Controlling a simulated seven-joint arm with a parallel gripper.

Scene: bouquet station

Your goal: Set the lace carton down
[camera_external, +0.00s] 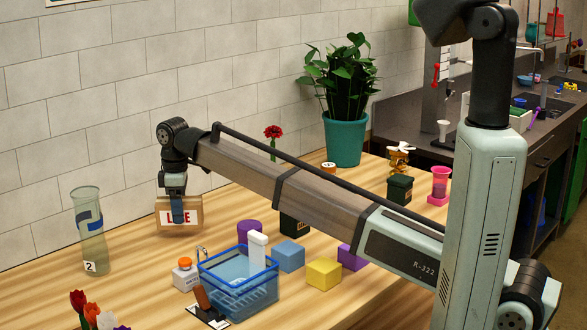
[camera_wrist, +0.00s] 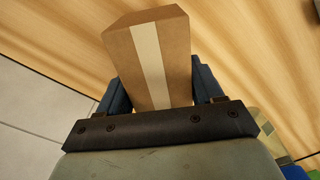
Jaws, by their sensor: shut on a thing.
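The lace carton (camera_external: 190,215) is a brown cardboard box with a white label in red letters, partly covered by a finger. In the wrist view the carton (camera_wrist: 128,46) shows its brown top with a pale tape strip. My gripper (camera_external: 177,210) is shut on it, with a blue finger on each side; the fingers also show in the wrist view (camera_wrist: 160,88). The carton is near the back of the wooden table (camera_external: 130,262), by the tiled wall. I cannot tell whether its underside touches the table.
A glass vase (camera_external: 92,245) marked 2 stands left of the carton. Tabletop between vase and bottle is clear.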

